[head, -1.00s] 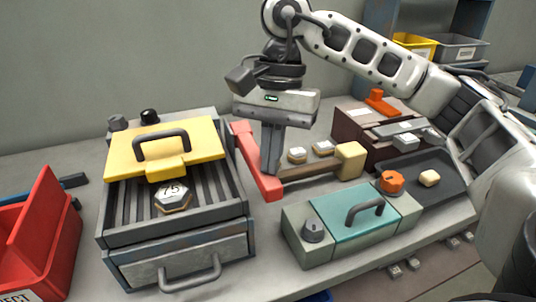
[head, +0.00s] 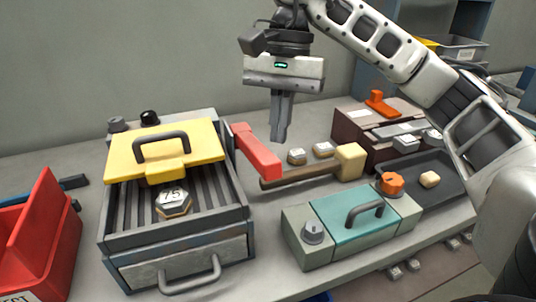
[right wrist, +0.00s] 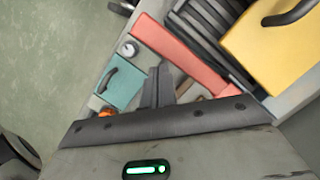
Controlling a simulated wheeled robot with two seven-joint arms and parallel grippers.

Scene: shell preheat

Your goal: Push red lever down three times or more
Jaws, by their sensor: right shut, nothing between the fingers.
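The red lever (head: 257,152) is a thick bar at the right side of the grey grill-like machine (head: 110,225). Its near end is raised off the table. My right gripper (head: 281,138) is shut and empty, pointing down. In the head view its fingertips appear just right of the lever and above it, apart from it. In the right wrist view the lever (right wrist: 182,52) runs diagonally past the closed fingertips (right wrist: 158,72). My left gripper is not in view.
A mallet (head: 350,160) lies right of the lever. A teal-lidded box (head: 345,218) stands in front of it. The machine has a yellow lid (head: 170,150) and a hexagonal piece marked 75 (head: 173,201). A red bin (head: 45,235) is at left.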

